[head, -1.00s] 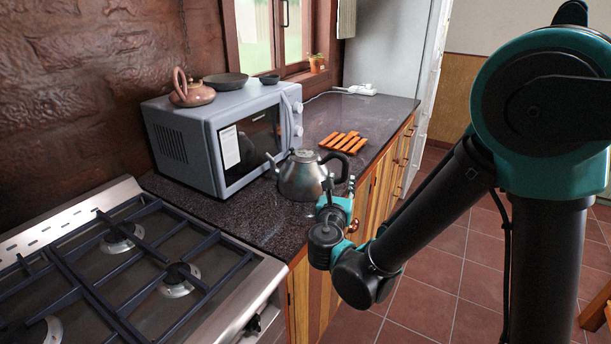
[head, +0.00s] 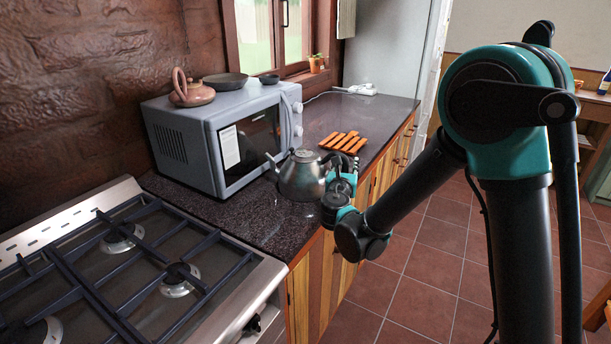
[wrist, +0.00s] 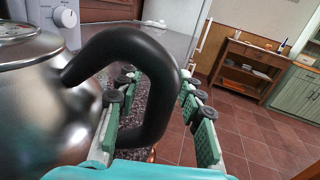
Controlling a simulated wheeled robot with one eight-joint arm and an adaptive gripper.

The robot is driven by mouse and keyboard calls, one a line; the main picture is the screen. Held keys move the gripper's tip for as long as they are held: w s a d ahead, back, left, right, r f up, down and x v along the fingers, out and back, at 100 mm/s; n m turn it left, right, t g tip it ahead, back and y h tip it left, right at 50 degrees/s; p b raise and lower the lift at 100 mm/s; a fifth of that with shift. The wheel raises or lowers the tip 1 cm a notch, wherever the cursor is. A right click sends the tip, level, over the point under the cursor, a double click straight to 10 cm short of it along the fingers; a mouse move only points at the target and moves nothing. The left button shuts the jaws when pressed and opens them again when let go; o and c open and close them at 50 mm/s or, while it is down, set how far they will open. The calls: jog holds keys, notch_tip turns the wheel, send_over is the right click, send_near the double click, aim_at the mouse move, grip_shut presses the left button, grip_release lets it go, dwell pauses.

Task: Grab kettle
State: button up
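The metal kettle (head: 300,178) stands upright on the dark counter, in front of the microwave. Its spout points left and its handle side faces my gripper (head: 345,182). In the wrist view the kettle's shiny body (wrist: 40,110) fills the left side. Its thick black handle (wrist: 158,75) loops out between the two green-padded fingers of my gripper (wrist: 157,92). The fingers are spread, one on each side of the handle, with a visible gap to the right finger. Whether the left finger touches the handle or the body is unclear.
A grey microwave (head: 215,135) stands behind the kettle, with a clay teapot (head: 191,92) and a dark pan (head: 226,81) on top. A wooden slatted trivet (head: 343,142) lies beyond the kettle. The gas stove (head: 110,270) is at the lower left. Counter (head: 385,108) beyond the trivet is mostly clear.

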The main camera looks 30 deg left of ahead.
jog(key=shift+w, duration=0.2)
jog(key=shift+c, duration=0.2)
grip_shut()
